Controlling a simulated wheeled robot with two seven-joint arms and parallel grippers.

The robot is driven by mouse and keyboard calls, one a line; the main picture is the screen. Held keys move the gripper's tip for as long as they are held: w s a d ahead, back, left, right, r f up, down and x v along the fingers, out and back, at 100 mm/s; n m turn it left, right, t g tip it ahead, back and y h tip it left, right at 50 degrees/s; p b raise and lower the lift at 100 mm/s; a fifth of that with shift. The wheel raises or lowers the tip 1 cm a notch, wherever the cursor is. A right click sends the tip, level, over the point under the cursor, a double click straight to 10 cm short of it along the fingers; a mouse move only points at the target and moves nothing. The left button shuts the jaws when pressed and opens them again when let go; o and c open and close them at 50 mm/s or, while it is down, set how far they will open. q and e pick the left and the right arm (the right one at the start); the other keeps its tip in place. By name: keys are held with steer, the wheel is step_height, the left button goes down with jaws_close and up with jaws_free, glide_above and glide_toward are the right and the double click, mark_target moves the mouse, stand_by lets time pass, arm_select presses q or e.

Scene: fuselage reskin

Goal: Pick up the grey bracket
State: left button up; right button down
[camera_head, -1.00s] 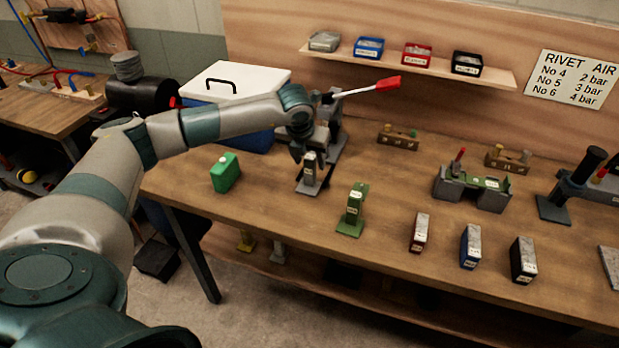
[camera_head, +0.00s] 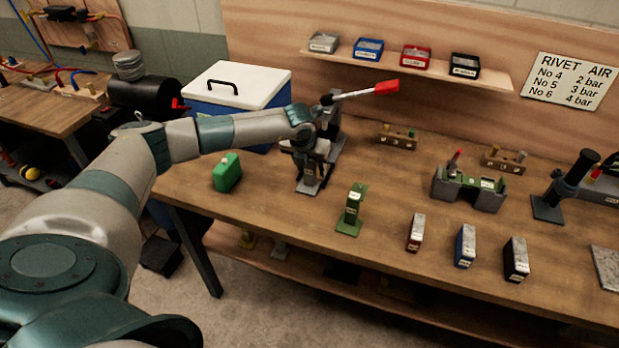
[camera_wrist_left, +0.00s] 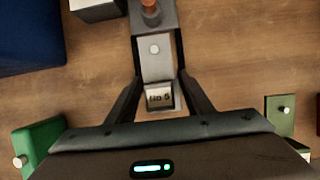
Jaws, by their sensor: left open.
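The grey bracket (camera_head: 308,186) stands on the wooden bench, in front of the lever press. In the left wrist view it shows from above (camera_wrist_left: 155,66), with a label reading "No 5". My left gripper (camera_head: 309,157) is over the bracket and hides its upper part in the head view. In the left wrist view the open fingers (camera_wrist_left: 160,84) lie one on each side of the labelled part. I cannot tell whether either finger touches it. My right gripper is not in view.
The lever press (camera_head: 328,120) with a red handle stands close behind. A green block (camera_head: 227,172) is to the left, a green bracket (camera_head: 350,211) to the right. A blue cooler (camera_head: 220,98) with a white lid stands at the back left. Bare bench lies between these things.

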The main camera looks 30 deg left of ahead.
arm_select(q)
jaws_close()
steer(key=shift+r, duration=0.1)
steer(key=shift+w+r+b, duration=0.1)
steer(key=shift+r+b, duration=0.3)
steer(key=shift+r, duration=0.15)
step_height(320, 180, up, 8)
steer(key=b, duration=0.3)
steer(key=shift+r+b, duration=0.1)
steer(key=shift+b, duration=0.2)
steer(key=shift+r, duration=0.35)
